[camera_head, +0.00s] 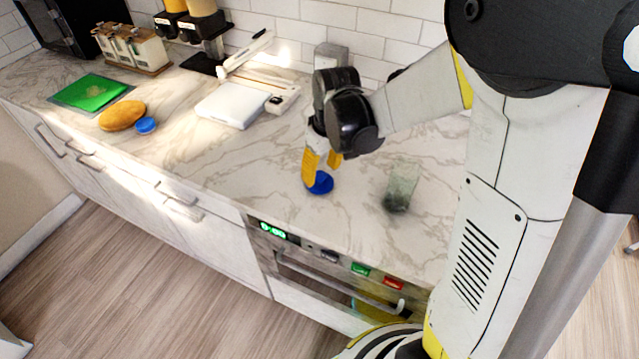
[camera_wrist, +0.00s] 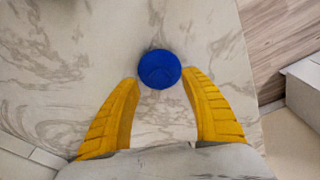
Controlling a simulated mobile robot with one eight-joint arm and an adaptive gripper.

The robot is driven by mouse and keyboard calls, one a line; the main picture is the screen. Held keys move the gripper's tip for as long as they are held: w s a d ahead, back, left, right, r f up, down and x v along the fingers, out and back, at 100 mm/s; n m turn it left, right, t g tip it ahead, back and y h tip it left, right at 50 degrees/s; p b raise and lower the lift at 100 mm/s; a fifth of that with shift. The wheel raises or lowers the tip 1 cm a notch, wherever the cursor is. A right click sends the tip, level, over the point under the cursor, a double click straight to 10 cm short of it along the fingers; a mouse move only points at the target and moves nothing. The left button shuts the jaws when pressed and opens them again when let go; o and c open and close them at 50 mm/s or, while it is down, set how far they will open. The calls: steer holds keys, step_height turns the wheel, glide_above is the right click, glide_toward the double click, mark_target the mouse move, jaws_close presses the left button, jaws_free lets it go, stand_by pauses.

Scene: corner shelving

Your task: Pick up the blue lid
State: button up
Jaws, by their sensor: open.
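A round dark-blue lid (camera_head: 321,183) lies flat on the marble counter in the head view. It also shows in the wrist view (camera_wrist: 159,69), just beyond and between my fingertips. My gripper (camera_head: 322,172) has yellow fingers, points down and is open over the lid. The head view does not show clearly whether a finger touches the lid. A second, lighter blue round piece (camera_head: 146,125) lies farther left beside an orange-brown oval item.
A greenish glass (camera_head: 400,186) stands right of the lid. A white scale-like device (camera_head: 233,104) sits behind to the left. A green board (camera_head: 91,92) and the orange-brown oval item (camera_head: 122,116) are farther left. The counter's front edge (camera_head: 228,198) is near, above an oven.

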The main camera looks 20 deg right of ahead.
steer(key=f, duration=0.2)
steer(key=shift+w+a+f+b, duration=0.1)
steer(key=shift+w+f+b, duration=0.15)
steer(key=shift+f+b, duration=0.15)
jaws_close()
steer(key=shift+r, duration=0.1)
